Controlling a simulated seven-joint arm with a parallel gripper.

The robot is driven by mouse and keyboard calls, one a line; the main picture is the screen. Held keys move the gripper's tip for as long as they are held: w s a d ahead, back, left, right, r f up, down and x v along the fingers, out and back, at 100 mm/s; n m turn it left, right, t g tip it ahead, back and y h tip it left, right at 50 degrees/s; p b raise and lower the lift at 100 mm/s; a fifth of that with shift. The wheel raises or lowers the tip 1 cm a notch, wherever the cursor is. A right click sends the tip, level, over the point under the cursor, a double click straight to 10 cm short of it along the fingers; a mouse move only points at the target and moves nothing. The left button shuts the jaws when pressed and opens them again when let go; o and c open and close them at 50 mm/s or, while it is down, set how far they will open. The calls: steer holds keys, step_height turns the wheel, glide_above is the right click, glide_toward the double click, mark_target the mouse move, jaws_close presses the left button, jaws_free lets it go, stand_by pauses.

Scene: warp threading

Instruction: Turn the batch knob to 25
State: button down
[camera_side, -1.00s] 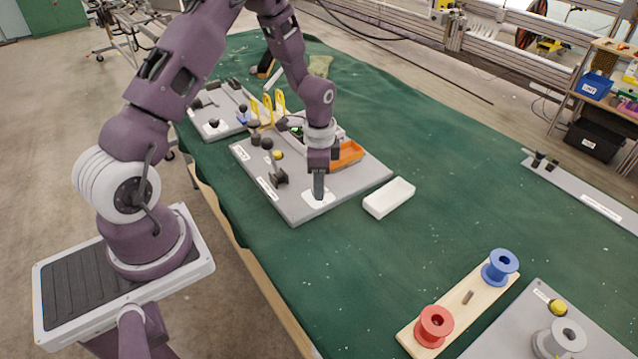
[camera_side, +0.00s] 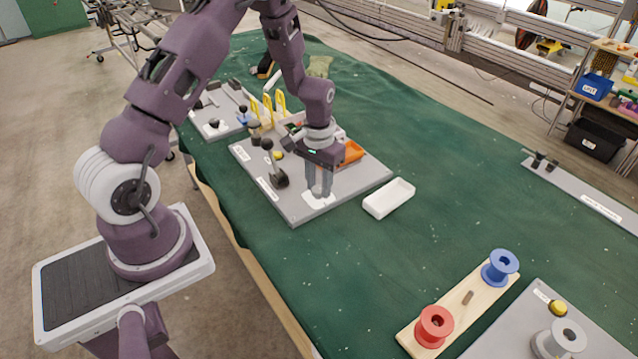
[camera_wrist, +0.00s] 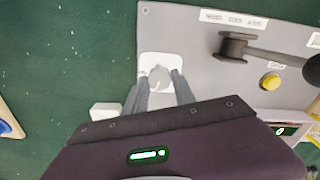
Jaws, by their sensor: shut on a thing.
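The batch knob (camera_wrist: 158,76) is a small pale round knob on a white dial plate (camera_wrist: 146,62) near the corner of a grey panel. The plate also shows in the side view (camera_side: 313,204), where the knob is hidden by my fingers. My gripper (camera_side: 319,192) points down over the plate, shut on the knob with one finger on each side. In the wrist view my gripper (camera_wrist: 159,77) shows both fingertips at the knob's sides. The numbers on the dial are too small to read, so the setting cannot be told.
A dark lever (camera_wrist: 235,47) and a yellow button (camera_wrist: 271,81) stand on the same panel near the gripper.

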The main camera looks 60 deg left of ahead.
steer(key=shift+n, duration=1.7)
steer(key=c, duration=1)
jaws_free()
steer(key=shift+c, duration=0.2)
